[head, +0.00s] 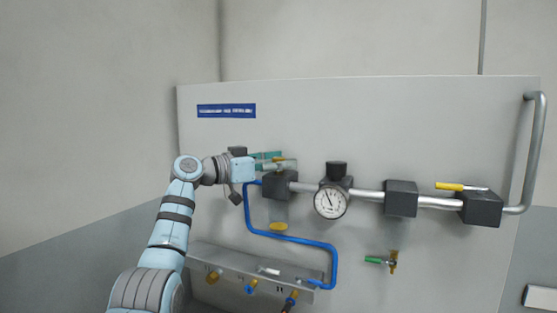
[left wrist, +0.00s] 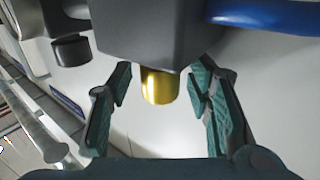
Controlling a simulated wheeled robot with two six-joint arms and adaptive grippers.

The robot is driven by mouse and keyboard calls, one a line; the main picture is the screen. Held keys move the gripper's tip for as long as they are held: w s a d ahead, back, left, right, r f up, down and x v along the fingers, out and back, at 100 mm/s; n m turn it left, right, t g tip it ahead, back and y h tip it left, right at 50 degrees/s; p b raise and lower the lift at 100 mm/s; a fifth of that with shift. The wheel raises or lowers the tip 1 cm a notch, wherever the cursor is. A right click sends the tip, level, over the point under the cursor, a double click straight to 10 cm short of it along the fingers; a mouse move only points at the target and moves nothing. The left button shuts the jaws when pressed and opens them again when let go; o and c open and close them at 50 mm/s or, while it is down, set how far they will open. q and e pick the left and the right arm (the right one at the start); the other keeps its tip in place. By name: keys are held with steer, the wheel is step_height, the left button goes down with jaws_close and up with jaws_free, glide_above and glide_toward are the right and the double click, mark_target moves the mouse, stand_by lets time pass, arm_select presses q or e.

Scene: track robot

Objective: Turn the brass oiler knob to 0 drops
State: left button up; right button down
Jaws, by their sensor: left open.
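The brass knob (left wrist: 158,86) shows in the left wrist view as a short gold cylinder sticking out of a dark grey block (left wrist: 160,35). My left gripper (left wrist: 163,83) is open, with one green-padded finger on each side of the knob. A gap shows between the knob and each finger. In the head view my left gripper (head: 274,162) is at the panel, just above the leftmost dark block (head: 280,185) of the pipe line. A small brass patch (head: 280,158) shows by its fingers. I cannot read any drop marking. My right gripper is not in view.
A blue hose (head: 247,215) runs down close beside the block. A round gauge (head: 330,201) sits to the right on the pipe. A yellow-handled valve (head: 450,186), a green-handled valve (head: 375,260) and a lower manifold (head: 225,260) are also on the panel (head: 380,120).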

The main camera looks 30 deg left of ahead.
arm_select(q)
jaws_close()
steer(key=shift+f, duration=0.1)
